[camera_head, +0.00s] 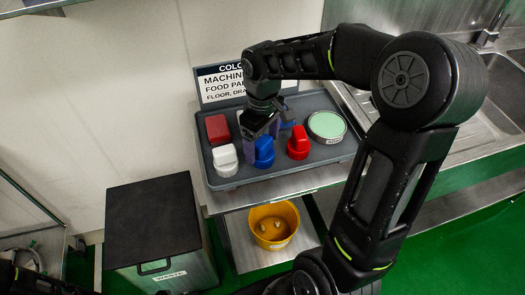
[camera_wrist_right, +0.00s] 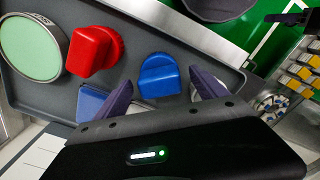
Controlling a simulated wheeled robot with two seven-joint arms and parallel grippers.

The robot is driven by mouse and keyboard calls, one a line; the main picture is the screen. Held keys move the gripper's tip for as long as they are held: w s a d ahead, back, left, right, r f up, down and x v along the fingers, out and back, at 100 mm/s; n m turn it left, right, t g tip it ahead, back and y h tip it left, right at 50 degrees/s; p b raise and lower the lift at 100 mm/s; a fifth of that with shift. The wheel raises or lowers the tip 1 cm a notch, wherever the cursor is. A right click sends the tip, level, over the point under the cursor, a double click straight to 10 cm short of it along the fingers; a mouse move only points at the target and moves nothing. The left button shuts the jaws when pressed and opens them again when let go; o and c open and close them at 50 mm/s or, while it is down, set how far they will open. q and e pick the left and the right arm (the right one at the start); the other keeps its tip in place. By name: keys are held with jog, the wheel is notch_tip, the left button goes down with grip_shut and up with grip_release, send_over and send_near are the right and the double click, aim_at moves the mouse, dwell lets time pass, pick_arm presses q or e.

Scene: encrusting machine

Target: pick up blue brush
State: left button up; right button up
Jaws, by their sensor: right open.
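The blue brush (camera_head: 264,153) stands on the grey tray (camera_head: 232,183), between a white brush (camera_head: 225,160) and a red brush (camera_head: 298,143). My right gripper (camera_head: 262,138) is open just above and behind the blue brush, its two fingers spread. In the right wrist view the blue brush (camera_wrist_right: 158,76) lies ahead of the gap between the open fingers (camera_wrist_right: 163,92), with nothing held. Whether a finger touches it I cannot tell. A blue flat pad (camera_wrist_right: 90,103) lies partly hidden behind the left finger. My left gripper is not seen.
The tray also holds a red block (camera_head: 217,128) and a round tub with a pale green top (camera_head: 326,125). A sign (camera_head: 219,84) stands behind it. A yellow bucket (camera_head: 273,224) is on the shelf below. A waste bin (camera_head: 152,222) stands left, a sink (camera_head: 506,90) right.

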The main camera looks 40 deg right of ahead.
jog(key=shift+f, duration=1.4)
jog(key=c, duration=1.6)
jog(key=shift+r, duration=0.15)
notch_tip(320, 180, up, 10)
jog(key=shift+f+b, duration=0.1)
jog(key=shift+b, duration=0.35)
